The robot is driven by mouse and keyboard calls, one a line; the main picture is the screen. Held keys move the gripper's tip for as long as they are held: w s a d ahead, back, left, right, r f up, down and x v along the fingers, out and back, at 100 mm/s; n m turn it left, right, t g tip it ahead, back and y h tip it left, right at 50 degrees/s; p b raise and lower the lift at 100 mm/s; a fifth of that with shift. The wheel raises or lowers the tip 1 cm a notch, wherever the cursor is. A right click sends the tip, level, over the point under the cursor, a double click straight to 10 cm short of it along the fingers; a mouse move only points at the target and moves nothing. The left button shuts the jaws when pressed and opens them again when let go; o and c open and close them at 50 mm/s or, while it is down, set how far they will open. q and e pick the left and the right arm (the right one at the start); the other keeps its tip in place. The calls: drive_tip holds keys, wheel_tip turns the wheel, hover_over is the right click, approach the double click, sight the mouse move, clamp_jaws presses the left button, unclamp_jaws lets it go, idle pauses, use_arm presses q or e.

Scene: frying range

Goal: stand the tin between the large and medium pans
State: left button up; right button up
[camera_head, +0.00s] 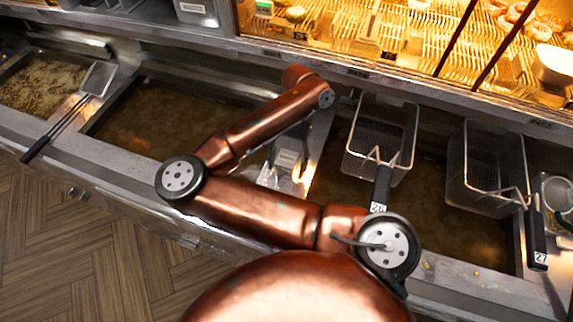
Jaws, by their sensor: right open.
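I see no tin and no large or medium pan that I can make out in the head view. My other arm does not show.
Oil vats (150,125) run across the range. Two wire baskets, one left (360,128) and one right (468,165), sit over the right vat. A long-handled skimmer (97,80) lies at left. A lit food case (400,40) stands behind. Wooden floor (60,250) is clear.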

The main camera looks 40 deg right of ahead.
drive_tip(key=v, duration=1.2)
drive_tip(key=shift+p, duration=0.35)
drive_tip(key=shift+r, duration=0.1)
